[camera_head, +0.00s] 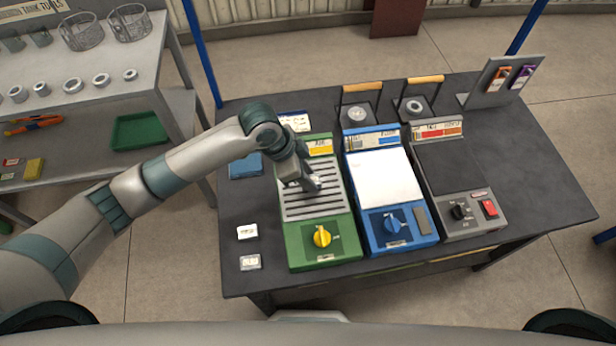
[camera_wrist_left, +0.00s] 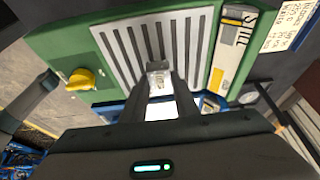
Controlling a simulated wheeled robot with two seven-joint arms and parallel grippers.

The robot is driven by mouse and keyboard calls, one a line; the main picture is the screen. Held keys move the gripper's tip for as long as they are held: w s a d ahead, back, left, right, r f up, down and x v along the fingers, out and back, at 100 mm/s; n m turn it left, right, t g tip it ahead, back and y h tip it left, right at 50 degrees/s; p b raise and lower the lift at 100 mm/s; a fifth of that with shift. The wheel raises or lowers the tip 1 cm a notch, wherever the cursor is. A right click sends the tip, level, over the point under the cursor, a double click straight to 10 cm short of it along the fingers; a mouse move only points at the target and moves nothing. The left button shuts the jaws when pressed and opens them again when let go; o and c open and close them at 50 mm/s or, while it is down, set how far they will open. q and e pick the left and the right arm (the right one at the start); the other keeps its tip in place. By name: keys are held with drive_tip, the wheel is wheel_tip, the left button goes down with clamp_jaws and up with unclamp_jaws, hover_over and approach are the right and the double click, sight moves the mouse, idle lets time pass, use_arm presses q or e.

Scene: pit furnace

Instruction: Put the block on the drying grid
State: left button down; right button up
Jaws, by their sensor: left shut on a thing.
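The drying grid (camera_head: 299,213) is the slatted pale panel on the green unit, at the left of the table's row of devices. It fills the upper middle of the left wrist view (camera_wrist_left: 122,52). My left gripper (camera_head: 312,184) points down over the grid. Whether the block touches the slats, I cannot tell. In the head view the block is mostly hidden by the fingers. My right gripper is not in view.
The green unit has a yellow knob (camera_head: 322,237). Right of it stand a blue unit with a white pad (camera_head: 383,180) and a grey unit with a red switch (camera_head: 489,208). Two small white-topped pieces (camera_head: 247,232) (camera_head: 250,262) lie at the table's left front. A shelf (camera_head: 150,75) stands left.

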use_arm(q)
drive_tip(key=shift+f, duration=0.65)
drive_tip(key=shift+f, duration=0.1)
drive_tip(key=c, duration=1.4)
unclamp_jaws()
drive_tip(key=shift+f, duration=0.1)
